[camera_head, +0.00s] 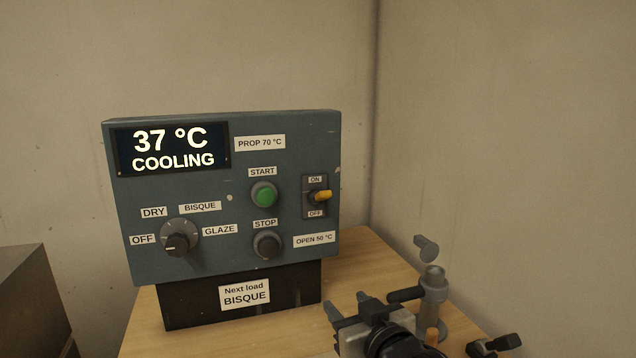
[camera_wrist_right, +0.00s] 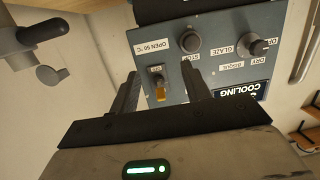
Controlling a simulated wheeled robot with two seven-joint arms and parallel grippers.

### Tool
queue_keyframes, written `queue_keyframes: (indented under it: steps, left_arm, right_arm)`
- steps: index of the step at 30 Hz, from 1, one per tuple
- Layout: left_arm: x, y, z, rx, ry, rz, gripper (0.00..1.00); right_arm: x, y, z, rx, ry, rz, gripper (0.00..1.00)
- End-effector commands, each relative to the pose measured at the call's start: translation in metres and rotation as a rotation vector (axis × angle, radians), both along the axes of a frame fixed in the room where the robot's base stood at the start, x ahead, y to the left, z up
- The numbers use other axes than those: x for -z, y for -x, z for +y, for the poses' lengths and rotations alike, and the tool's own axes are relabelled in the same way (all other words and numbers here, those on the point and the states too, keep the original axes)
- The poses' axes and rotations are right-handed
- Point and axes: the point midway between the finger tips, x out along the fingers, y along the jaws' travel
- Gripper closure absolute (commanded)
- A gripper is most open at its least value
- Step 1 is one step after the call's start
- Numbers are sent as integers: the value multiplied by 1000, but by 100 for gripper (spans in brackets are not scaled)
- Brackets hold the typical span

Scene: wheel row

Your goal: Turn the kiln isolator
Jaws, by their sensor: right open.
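The blue-grey kiln panel (camera_head: 200,262) stands on a dark box on the wooden table. At its right side is an ON/OFF switch with a yellow handle (camera_head: 322,196). The handle sticks out between the ON label above and the OFF label below; its exact setting is hard to tell. My right gripper (camera_head: 350,304) is open and empty, low and in front of the panel's right side. In the right wrist view the switch's yellow handle (camera_wrist_right: 160,95) shows between the open fingers (camera_wrist_right: 162,88), with the panel beyond them. My left gripper is not in view.
A grey fitting with side handles (camera_head: 433,288) stands right of my right gripper. The display (camera_head: 173,149) reads 37 °C COOLING. The panel also has a dial (camera_head: 178,243), a green START button (camera_head: 264,195) and a dark STOP button (camera_head: 267,245). Walls stand behind and right.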

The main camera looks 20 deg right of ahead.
Motion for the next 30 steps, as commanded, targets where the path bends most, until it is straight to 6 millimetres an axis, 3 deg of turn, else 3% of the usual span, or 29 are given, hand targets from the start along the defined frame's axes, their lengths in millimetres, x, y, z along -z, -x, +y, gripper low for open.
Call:
queue_keyframes:
  steps: [1, 3, 6, 8, 14, 30]
  left_arm:
    - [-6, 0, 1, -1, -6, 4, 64]
    - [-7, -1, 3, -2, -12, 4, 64]
    - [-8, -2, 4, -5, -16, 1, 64]
    - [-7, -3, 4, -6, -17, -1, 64]
    - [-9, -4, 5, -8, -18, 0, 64]
    - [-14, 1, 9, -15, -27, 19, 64]
  right_arm:
    - [-45, -14, -5, 16, -7, -57, 53]
    - [-83, -25, -11, 35, -17, -105, 53]
    - [-118, -32, -17, 53, -26, -147, 53]
    - [-128, -35, -18, 58, -29, -160, 53]
    - [-133, -55, -19, 61, -32, -165, 53]
    - [-133, -163, -15, 60, -32, -166, 53]
